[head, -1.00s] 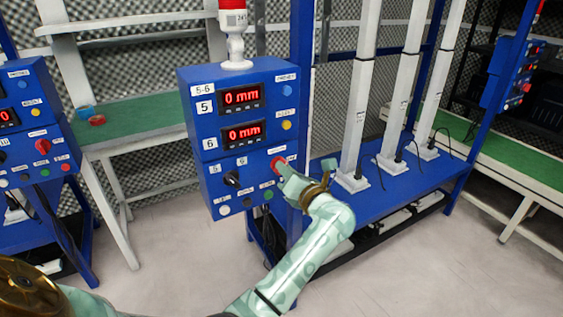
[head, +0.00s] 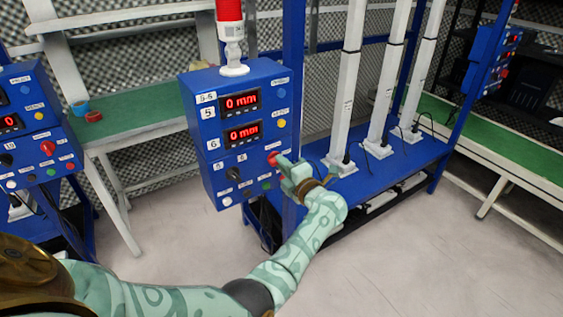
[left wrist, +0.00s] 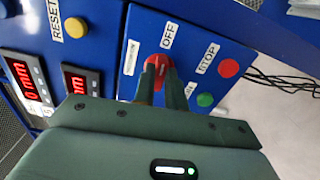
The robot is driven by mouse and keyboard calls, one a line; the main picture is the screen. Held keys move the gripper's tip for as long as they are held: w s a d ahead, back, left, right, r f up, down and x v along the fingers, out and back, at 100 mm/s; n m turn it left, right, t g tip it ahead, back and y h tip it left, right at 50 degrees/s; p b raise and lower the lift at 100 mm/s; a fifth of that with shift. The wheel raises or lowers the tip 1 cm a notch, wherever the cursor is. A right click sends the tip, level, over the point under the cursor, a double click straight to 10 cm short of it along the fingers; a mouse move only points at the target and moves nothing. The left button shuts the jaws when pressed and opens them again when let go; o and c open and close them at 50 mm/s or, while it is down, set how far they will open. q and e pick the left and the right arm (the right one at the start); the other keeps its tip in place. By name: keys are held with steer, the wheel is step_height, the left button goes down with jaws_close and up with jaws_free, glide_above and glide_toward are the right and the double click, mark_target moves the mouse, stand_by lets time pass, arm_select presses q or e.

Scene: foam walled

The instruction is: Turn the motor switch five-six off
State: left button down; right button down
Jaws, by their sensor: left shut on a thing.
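The blue control box (head: 207,171) labelled 5-6 stands in the middle of the head view, with two red displays reading 0 mm. Its red motor switch (left wrist: 158,66) sits below an OFF label in the left wrist view; it also shows in the head view (head: 272,158). My left gripper (left wrist: 161,72) is shut on the red switch, one finger on each side of the knob. In the head view my left gripper (head: 286,165) reaches the box's right front side and partly covers the panel there. My right gripper is not in view.
A red STOP button (left wrist: 229,68) and a green button (left wrist: 205,99) lie close beside the switch. A similar blue box (head: 30,125) stands at the left. Blue frame posts and white columns (head: 346,90) stand behind. The floor in front is clear.

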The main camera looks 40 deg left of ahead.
arm_select(q)
steer(key=shift+d+f+m, duration=0.1)
steer(key=shift+m, duration=0.5)
steer(key=c, duration=1.4)
jaws_free()
steer(key=shift+c, duration=0.2)
